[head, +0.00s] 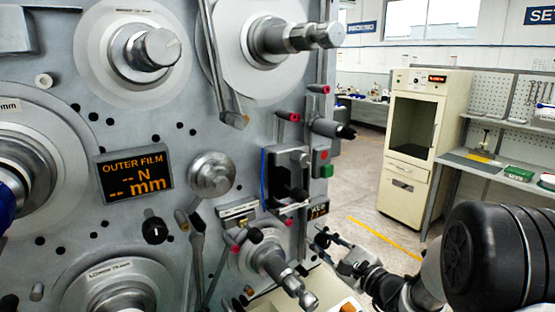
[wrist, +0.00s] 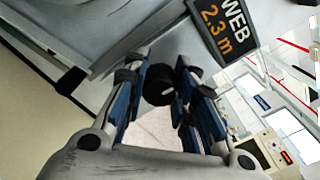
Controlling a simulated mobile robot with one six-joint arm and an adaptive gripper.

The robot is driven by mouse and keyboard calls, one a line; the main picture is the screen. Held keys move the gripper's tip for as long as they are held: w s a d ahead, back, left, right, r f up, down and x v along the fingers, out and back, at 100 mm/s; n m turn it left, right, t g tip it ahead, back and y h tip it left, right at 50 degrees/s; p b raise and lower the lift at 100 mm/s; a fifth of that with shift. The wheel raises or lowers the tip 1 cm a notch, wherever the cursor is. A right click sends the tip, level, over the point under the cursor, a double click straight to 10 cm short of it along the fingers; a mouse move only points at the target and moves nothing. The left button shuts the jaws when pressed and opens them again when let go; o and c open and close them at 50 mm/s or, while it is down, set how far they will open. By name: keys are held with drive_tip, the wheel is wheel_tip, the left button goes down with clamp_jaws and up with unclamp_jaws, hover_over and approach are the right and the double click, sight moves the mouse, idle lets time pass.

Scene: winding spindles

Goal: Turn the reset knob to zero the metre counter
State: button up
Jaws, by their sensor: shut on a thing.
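The reset knob (wrist: 159,86) is a small black round knob with a pale pointer line, on the grey machine face in the wrist view. My gripper (wrist: 162,77) has its two blue-padded fingers on either side of it and is shut on it. In the head view the counter (head: 319,211) is at the machine's right edge, partly cut by a post. My gripper (head: 330,238) is just below it there; I cannot clearly make out the knob behind the fingers.
The winding machine's face (head: 225,150) fills the left, with protruding spindles, rollers and an "OUTER FILM" display (head: 134,176). A red-tipped rod (head: 292,220) sticks out left of my gripper. A cream cabinet (head: 425,135) and a workbench (head: 490,168) stand behind; floor between is clear.

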drive_tip(key=m+p, duration=0.2)
drive_tip(key=m, duration=0.2)
drive_tip(key=shift+r+p, duration=0.2)
drive_tip(key=shift+p, duration=0.15)
drive_tip(key=m+p, duration=0.2)
drive_tip(key=m, duration=0.2)
drive_tip(key=shift+f, duration=0.15)
drive_tip(key=shift+m+p, duration=0.7)
drive_tip(key=shift+p, duration=0.2)
drive_tip(key=m+p, duration=0.4)
drive_tip(key=m, duration=0.1)
drive_tip(key=shift+m+p, duration=0.55)
drive_tip(key=shift+m, duration=0.65)
drive_tip(key=shift+f, duration=0.1)
